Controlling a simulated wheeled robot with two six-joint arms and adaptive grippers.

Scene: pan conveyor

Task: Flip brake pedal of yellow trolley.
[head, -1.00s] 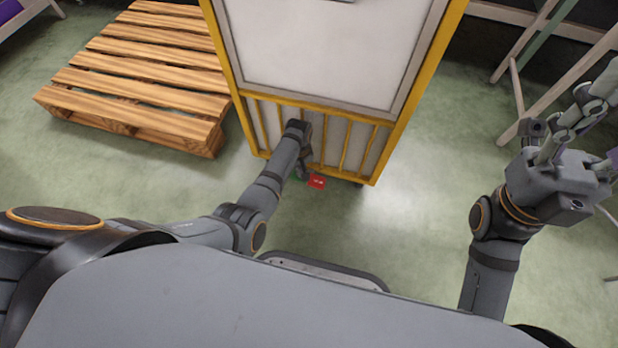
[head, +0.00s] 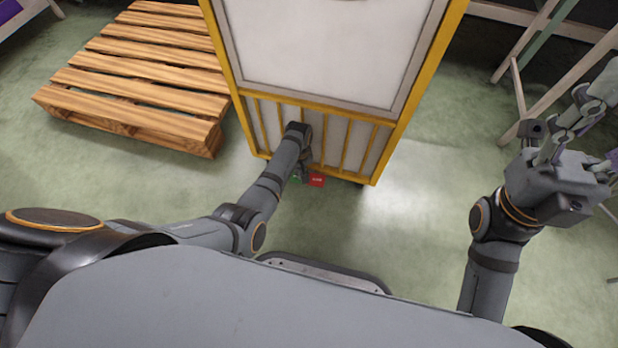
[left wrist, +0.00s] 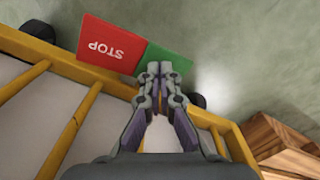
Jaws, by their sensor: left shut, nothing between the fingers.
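The yellow trolley (head: 312,103) with white panels stands upright in front of me. Its brake pedal has a red half marked STOP (left wrist: 104,46) and a green half (left wrist: 164,62), low at the trolley's bottom edge. In the head view the red half (head: 316,180) shows beside my left arm and only a bit of green shows. My left gripper (left wrist: 160,68) is shut and empty, its fingertips over the green half; I cannot tell whether they touch it. My right gripper (head: 570,125) is raised at the right, away from the trolley, its fingers apart.
A wooden pallet (head: 140,75) lies on the floor left of the trolley and shows at the lower right of the left wrist view (left wrist: 285,148). A rack frame (head: 520,95) stands at the right. The floor between the trolley and my right arm is clear.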

